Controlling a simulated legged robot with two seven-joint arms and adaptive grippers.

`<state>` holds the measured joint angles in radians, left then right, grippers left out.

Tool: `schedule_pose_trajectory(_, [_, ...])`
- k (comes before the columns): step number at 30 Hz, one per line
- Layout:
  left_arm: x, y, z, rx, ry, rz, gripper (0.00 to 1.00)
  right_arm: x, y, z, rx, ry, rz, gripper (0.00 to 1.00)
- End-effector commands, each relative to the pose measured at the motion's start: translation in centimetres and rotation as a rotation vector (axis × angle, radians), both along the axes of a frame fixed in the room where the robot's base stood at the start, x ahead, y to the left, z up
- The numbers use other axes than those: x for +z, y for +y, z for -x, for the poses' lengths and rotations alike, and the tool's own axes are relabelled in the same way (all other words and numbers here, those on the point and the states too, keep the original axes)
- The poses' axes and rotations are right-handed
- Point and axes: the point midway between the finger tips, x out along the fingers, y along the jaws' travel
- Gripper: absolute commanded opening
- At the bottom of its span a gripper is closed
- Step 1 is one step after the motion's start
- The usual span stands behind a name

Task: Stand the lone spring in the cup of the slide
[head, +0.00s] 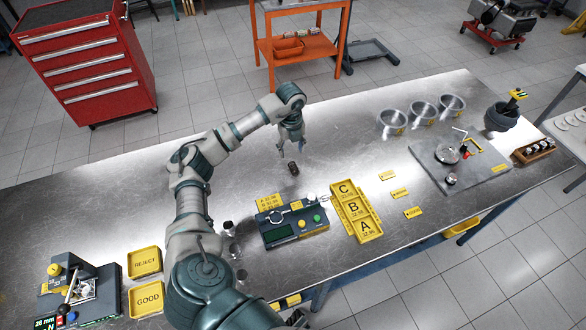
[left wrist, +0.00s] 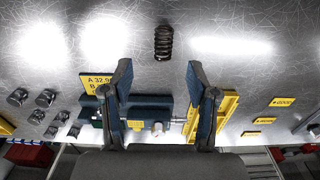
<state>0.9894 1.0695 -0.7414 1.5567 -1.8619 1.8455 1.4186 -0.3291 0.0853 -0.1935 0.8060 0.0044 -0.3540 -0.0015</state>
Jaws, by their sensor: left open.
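The lone spring (head: 293,168) is a dark coil on the bare steel bench, beyond the grey gauge box. In the left wrist view the spring (left wrist: 163,42) lies past the fingertips, between their lines and touching neither. My left gripper (head: 291,135) points down just behind and above the spring. In the left wrist view its two fingers (left wrist: 157,75) are apart with nothing between them. A device with a black lever and a display reading 26 mm (head: 75,290) stands at the bench's left end. It seems to carry the slide; its cup is too small to make out. My right gripper is not in view.
The gauge box (head: 292,226) and yellow A/B/C tray (head: 356,212) stand in front of the spring. Yellow REJECT (head: 144,262) and GOOD (head: 146,299) trays lie beside the lever device. Small metal parts (left wrist: 45,98) stand near my arm. The bench behind the spring is clear.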

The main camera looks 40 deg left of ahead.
Motion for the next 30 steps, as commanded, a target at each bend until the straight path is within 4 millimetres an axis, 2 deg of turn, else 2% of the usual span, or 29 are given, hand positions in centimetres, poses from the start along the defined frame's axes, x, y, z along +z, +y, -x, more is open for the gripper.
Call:
schedule_pose_trajectory(3, [-2.2, -0.1, 0.0, -0.001, 0.002, -0.001, 0.59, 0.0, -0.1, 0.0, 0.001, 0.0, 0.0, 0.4])
schedule_pose_trajectory(10, [-4.1, -0.2, 0.0, -0.002, -0.001, 0.0, 0.59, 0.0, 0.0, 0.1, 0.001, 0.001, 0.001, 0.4])
schedule_pose_trajectory(13, [-5.5, -0.4, -0.1, -0.004, 0.003, 0.002, 0.59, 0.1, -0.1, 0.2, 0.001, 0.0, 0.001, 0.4])
schedule_pose_trajectory(18, [-8.1, -0.5, -0.2, -0.001, 0.002, 0.001, 0.59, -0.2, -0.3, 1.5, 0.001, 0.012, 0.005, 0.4])
schedule_pose_trajectory(21, [-8.9, -0.5, -0.2, -0.002, 0.0, 0.001, 0.59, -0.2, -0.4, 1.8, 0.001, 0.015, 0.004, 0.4])
schedule_pose_trajectory(28, [-9.0, -0.5, -0.3, -0.002, -0.001, 0.0, 0.59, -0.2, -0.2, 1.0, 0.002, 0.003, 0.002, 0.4])
schedule_pose_trajectory(30, [-8.9, -0.6, -0.3, -0.003, -0.001, 0.0, 0.41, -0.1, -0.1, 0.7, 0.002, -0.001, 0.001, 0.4])
